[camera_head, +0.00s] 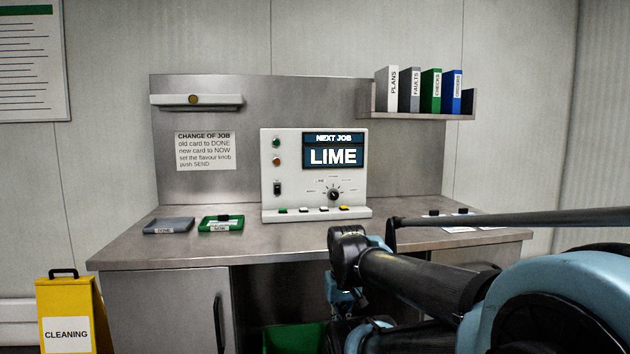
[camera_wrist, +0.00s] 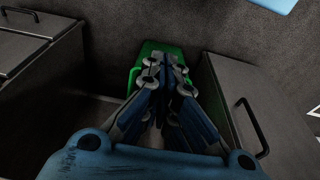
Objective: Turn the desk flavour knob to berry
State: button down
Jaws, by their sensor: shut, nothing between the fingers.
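The flavour knob (camera_head: 334,194) is a small dark dial on the lower right of the white desk panel (camera_head: 283,212). Labels ring it, too small to read, and I cannot tell which one it points at. The panel's screen (camera_head: 334,150) reads NEXT JOB, LIME. My gripper is shut and empty, low in front of the desk and well apart from the knob. In the wrist view its fingers (camera_wrist: 166,75) point down toward a green bin. In the head view my arm mostly hides it.
A grey DONE tray (camera_head: 168,226) and a green NOW tray (camera_head: 203,223) lie left of the panel on the desk (camera_head: 130,247). The green bin (camera_head: 290,340) stands underneath, also in the wrist view (camera_wrist: 180,52). A yellow CLEANING sign (camera_head: 67,300) stands front left.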

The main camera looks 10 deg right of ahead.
aim_at(333, 196)
jog(key=u, duration=0.7)
jog(key=k, duration=1.05)
jog(key=z, duration=0.75)
jog(key=i, duration=1)
jog(key=u, duration=0.05)
